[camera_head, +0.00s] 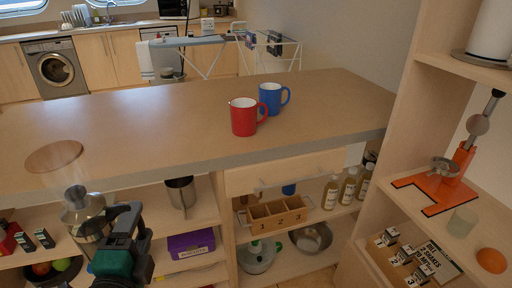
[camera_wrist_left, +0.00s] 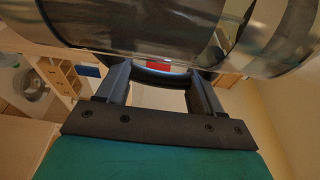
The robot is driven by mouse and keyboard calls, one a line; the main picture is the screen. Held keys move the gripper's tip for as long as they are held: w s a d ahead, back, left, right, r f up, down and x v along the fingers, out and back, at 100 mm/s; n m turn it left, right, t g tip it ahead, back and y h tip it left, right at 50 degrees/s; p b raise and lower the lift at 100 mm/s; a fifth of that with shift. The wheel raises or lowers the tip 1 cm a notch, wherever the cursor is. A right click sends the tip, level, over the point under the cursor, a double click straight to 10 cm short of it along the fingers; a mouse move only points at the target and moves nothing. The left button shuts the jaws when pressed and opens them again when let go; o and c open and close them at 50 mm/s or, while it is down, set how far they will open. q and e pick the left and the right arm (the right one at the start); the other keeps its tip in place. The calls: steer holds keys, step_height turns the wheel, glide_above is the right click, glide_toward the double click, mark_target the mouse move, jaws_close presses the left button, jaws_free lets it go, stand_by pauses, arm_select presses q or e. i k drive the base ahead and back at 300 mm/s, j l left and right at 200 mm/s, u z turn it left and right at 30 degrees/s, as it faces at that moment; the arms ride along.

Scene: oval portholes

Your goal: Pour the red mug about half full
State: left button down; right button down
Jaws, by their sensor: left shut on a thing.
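The red mug (camera_head: 243,120) stands upright on the wooden counter, its handle to the right. Its white inside shows, but I cannot tell whether anything is in it. My left gripper (camera_head: 122,222) is shut on the dark handle of a shiny pot (camera_head: 85,217) with a knobbed lid. The pot is held roughly upright in front of the counter's front edge, left of the mug and apart from it. In the left wrist view the shiny pot body (camera_wrist_left: 150,30) fills the top, with its handle between the fingers (camera_wrist_left: 155,85). My right gripper is not in view.
A blue mug (camera_head: 272,98) stands just behind the red mug. A round wooden board (camera_head: 54,156) lies at the counter's left. The counter (camera_head: 150,125) is otherwise clear. Shelves below hold a metal cup (camera_head: 181,193), a purple box (camera_head: 191,245) and bottles (camera_head: 348,187).

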mark_target(243, 110)
steer(key=i+j+z, duration=0.1)
steer(key=j, duration=0.7)
steer(key=z, duration=0.95)
steer(key=i+l+z, duration=0.1)
steer(key=i+l, duration=0.15)
steer(key=i, duration=0.25)
